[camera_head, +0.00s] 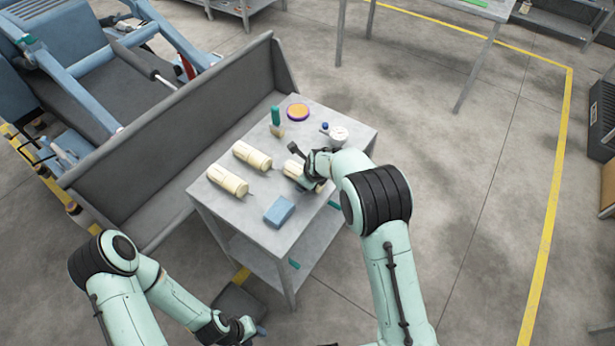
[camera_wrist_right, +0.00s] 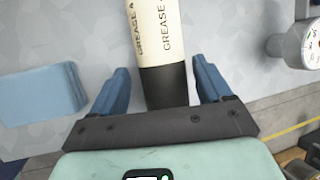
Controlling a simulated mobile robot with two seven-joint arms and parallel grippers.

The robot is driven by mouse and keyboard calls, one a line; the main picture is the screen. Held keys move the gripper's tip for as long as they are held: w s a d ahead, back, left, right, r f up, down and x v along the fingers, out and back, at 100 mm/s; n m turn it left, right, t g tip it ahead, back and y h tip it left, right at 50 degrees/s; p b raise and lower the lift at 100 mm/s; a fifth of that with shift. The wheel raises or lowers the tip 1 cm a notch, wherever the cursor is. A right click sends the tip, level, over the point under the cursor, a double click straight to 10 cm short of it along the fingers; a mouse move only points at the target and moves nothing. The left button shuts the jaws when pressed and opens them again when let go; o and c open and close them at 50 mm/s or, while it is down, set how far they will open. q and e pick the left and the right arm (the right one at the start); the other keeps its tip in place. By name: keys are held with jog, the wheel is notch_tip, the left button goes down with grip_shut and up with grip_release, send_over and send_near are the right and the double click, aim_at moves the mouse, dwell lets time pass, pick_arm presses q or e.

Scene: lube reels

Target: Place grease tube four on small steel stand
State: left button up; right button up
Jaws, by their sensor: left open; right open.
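Several cream grease tubes lie on a grey metal table (camera_head: 222,205). Two of them, one tube (camera_head: 252,155) and another (camera_head: 228,181), lie clear of my arms. A third tube (camera_head: 292,169) is partly hidden by my right gripper (camera_head: 308,178). In the right wrist view this tube (camera_wrist_right: 153,30) reads "GREASE" with a last character like 4 or A. Its black end lies between the open fingers of my right gripper (camera_wrist_right: 160,82), with gaps at both sides. My left gripper (camera_head: 252,330) is open and empty, low beside the table. I cannot tell which surface is the small steel stand.
A blue block (camera_head: 279,211) lies near the table's front edge. Behind are a green bottle (camera_head: 275,116), a purple-and-orange round item (camera_head: 298,112) and a white round item (camera_head: 338,134). A grey panel (camera_head: 170,140) borders the table's left. Another table (camera_head: 470,7) stands at the back right.

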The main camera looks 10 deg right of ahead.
jog(key=v, duration=1.2)
